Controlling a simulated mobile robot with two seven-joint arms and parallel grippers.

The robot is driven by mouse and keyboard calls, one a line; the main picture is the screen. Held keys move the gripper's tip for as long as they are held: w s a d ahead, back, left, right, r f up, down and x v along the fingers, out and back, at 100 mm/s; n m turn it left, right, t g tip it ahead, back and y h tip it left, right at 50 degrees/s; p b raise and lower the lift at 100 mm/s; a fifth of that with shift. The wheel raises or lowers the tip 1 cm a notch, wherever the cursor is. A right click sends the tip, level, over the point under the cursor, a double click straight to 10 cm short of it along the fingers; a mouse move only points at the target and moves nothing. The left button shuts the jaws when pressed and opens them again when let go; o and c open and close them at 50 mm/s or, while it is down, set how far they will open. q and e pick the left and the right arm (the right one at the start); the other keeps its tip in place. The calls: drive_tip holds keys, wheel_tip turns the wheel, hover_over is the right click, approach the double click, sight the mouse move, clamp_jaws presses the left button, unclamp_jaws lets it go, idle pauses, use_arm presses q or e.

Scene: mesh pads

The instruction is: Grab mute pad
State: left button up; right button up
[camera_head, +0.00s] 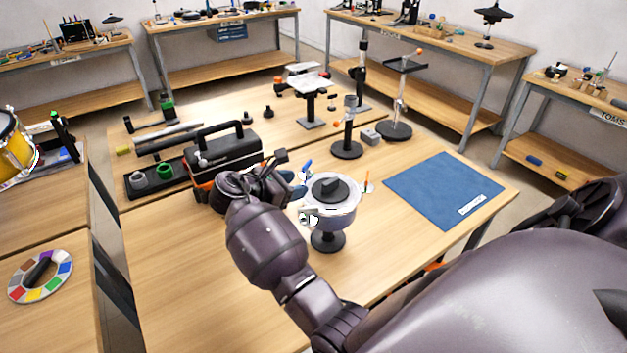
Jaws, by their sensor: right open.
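A round mesh pad (345,205) with a pale rim stands on a short black stand on the near table. A dark, block-like piece (329,188) lies on its top; it looks like the mute pad, though I cannot be sure. My right gripper (283,172) is open just left of the round pad, in front of the toolbox. I see nothing held in it, and its arm hides part of the table. Small blue objects (300,177) lie close to its fingers. My left gripper is not in view.
A dark toolbox (228,150) with a handle stands behind my right gripper. A blue mat (443,188) with a white label lies at the right of the table. Black stands (347,150) rise behind the pad.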

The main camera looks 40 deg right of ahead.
sight(329, 181)
drive_tip(key=shift+n+g, duration=0.3)
drive_tip(key=shift+n, duration=0.2)
drive_tip(key=x, duration=0.2)
drive_tip(key=s+x, duration=0.1)
drive_tip(key=x, duration=0.2)
drive_tip(key=shift+d, duration=0.25)
drive_tip(key=shift+p+x, duration=0.6)
drive_tip(key=shift+x, duration=1.95)
drive_tip(key=shift+r, duration=0.2)
clamp_jaws()
drive_tip(key=shift+r, duration=0.1)
